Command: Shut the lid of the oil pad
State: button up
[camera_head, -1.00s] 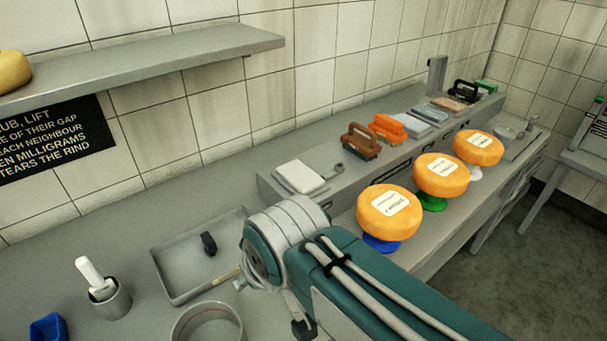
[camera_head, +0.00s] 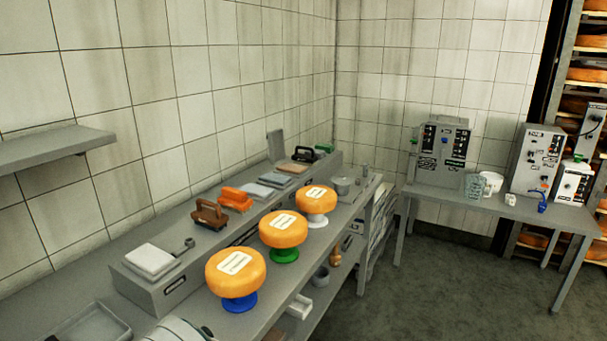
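A tan, flat pad (camera_head: 294,168) lies at the far end of the grey raised shelf along the wall. A grey upright panel (camera_head: 276,146) stands beside it on the wall side; it looks like a raised lid, but its hinge is too small to make out. I take these to be the oil pad and its lid, though no label is readable. Only a pale part of my arm shows at the bottom edge, far nearer than the pad. My gripper is not in view.
Three orange cheese wheels stand on blue (camera_head: 236,272), green (camera_head: 283,231) and white (camera_head: 315,201) stands before the shelf. The shelf holds a white pad (camera_head: 150,258), brown brush (camera_head: 217,214), orange brush (camera_head: 236,198) and black-handled item (camera_head: 303,154). Open floor (camera_head: 400,285) lies right.

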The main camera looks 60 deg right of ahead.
aim_at(275, 138)
jog(key=k+z, duration=0.15)
jog(key=z, duration=1.15)
jog(key=j+z, duration=0.35)
jog(key=k+j+z, duration=0.15)
jog(key=z, duration=0.2)
jog(key=i+u, duration=0.1)
jog(key=u, duration=0.65)
jog(key=i+l+u, duration=0.2)
jog(key=l, duration=0.15)
jog(key=i+l+u, duration=0.2)
jog(key=l, duration=0.2)
jog(key=i+l+u, duration=0.2)
jog(key=l, duration=0.2)
jog(key=l+u, duration=0.2)
jog(key=l, duration=0.2)
jog(key=i+l, duration=0.1)
jog(key=l, duration=0.3)
jog(key=i+l, duration=0.1)
jog(key=l, duration=0.3)
jog(key=i+l, duration=0.1)
jog(key=l, duration=0.35)
jog(key=i+l+u, duration=0.1)
jog(key=l, duration=0.3)
jog(key=i+l, duration=0.1)
jog(key=l, duration=0.3)
